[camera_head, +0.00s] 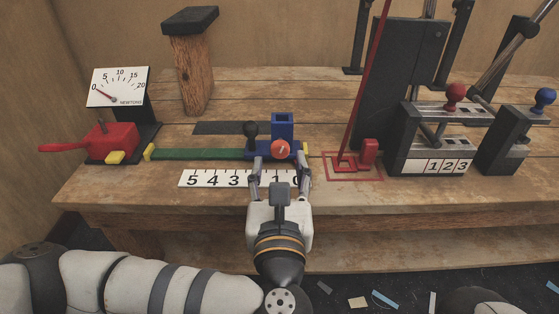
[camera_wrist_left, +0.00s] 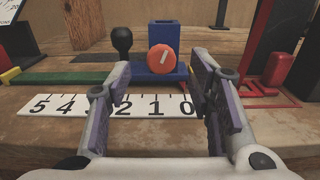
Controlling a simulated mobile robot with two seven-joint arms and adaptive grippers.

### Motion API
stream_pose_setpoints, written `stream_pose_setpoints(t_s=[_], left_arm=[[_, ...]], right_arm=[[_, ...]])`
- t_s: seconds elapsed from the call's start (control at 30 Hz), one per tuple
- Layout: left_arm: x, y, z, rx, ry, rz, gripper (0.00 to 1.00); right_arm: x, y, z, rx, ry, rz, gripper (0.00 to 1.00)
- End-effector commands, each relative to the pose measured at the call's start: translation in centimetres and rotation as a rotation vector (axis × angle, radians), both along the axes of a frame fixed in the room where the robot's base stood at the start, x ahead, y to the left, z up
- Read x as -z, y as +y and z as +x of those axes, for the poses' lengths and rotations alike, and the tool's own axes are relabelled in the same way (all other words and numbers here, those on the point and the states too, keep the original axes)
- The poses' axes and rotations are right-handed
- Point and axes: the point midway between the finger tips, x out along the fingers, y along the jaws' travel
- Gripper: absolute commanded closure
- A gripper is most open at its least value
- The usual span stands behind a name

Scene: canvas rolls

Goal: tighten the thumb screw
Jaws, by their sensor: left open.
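The thumb screw looks to be the round orange-red knob (camera_head: 281,148) with a pale slanted mark, on the front of a blue block (camera_head: 283,124). The same knob (camera_wrist_left: 163,58) shows between my fingers in the left wrist view, with the blue block (camera_wrist_left: 162,34) behind it. My left gripper (camera_head: 280,164) is open, its fingers on either side of and just in front of the knob. I see no contact with the knob. My right gripper is not in view.
A numbered white scale (camera_head: 225,179) lies in front. A red lever device (camera_head: 105,142) and dial (camera_head: 118,87) stand left. A red rod base (camera_head: 355,162) stands right.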

Motion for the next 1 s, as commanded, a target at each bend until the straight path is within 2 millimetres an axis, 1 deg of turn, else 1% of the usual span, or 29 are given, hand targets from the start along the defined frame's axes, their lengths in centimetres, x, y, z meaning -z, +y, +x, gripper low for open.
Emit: stream_pose_setpoints(t_s=[0.03,0.1,0.2,0.33,0.53,0.57,0.6,0.67,0.7,0.77,1.0], left_arm=[[0.5,0.0,1.2,-0.002,0.002,0.001,0.52],[0.4,0.0,2.5,-0.001,0.002,0.001,0.52],[0.3,0.0,3.9,0.0,0.001,0.002,0.52],[0.1,-0.1,4.6,0.003,0.003,0.002,0.52],[0.0,-0.1,4.7,0.003,0.002,0.003,0.52],[0.0,-0.1,4.7,0.003,0.002,0.003,0.54],[0.0,-0.1,4.7,0.003,0.002,0.003,0.64],[0.1,-0.1,4.7,0.003,0.002,0.003,0.77],[0.1,-0.1,4.6,0.003,0.002,0.003,0.86],[0.1,-0.1,4.6,0.004,0.002,0.003,0.98],[0.0,-0.1,4.6,0.003,0.002,0.015,0.99]], right_arm=[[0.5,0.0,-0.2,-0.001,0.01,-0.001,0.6],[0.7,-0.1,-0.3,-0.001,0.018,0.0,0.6],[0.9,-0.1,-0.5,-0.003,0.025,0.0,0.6],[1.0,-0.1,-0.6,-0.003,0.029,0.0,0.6],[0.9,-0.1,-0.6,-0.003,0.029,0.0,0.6],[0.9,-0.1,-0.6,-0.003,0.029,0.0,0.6],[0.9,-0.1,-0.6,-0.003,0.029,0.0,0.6],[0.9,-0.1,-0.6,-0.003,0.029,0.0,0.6],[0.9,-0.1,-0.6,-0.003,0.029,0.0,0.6],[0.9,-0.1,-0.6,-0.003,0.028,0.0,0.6],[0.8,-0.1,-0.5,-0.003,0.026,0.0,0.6]])
